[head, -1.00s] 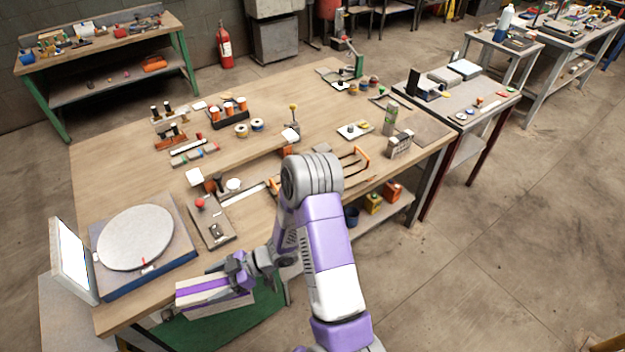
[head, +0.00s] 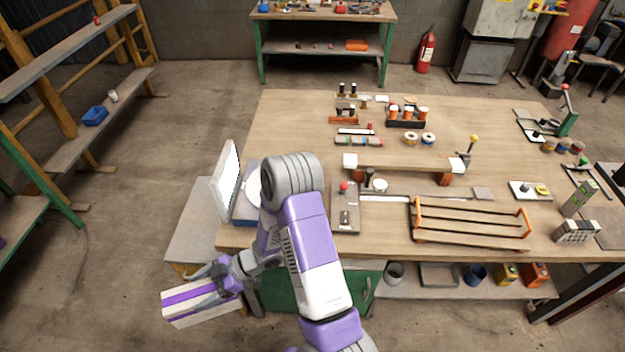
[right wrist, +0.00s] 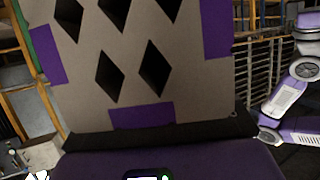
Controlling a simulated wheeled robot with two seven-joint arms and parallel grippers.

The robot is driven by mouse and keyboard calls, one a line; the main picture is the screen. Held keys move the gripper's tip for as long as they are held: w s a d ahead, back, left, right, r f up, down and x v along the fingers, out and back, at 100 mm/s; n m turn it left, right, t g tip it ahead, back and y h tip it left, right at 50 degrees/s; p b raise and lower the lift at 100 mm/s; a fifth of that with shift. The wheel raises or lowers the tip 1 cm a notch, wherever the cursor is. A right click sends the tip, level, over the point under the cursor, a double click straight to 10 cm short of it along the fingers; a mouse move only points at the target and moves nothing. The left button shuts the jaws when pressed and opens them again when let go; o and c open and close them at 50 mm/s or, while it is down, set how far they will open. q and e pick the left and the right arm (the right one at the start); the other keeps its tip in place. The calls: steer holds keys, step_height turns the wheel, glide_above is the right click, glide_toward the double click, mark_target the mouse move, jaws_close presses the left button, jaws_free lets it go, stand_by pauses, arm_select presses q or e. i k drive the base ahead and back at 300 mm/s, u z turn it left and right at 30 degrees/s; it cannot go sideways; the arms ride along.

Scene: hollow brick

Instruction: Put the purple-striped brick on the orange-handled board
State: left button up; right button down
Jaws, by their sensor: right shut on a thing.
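The purple-striped brick (head: 188,304) is pale with purple bands. It is held out over the floor, left of the big table's front edge in the head view. My right gripper (head: 226,284) is shut on it. In the right wrist view the brick (right wrist: 190,60) fills much of the picture, showing a face with dark diamond-shaped holes and purple patches. The orange-handled board (head: 470,241) lies on the front right part of the table, far to the right of the brick. An orange handle stands at each end, with bare slats between. My left gripper is out of view.
The wooden table (head: 300,125) holds a scale with a white screen (head: 228,180), partly behind my arm, and a raised plank (head: 405,163) behind the board. A checkered block (head: 577,232) stands right of the board. Shelving (head: 75,150) stands at left.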

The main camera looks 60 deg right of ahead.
mark_target(467, 221)
steer(key=u, duration=0.85)
steer(key=k, duration=2.1)
steer(key=z, duration=1.9)
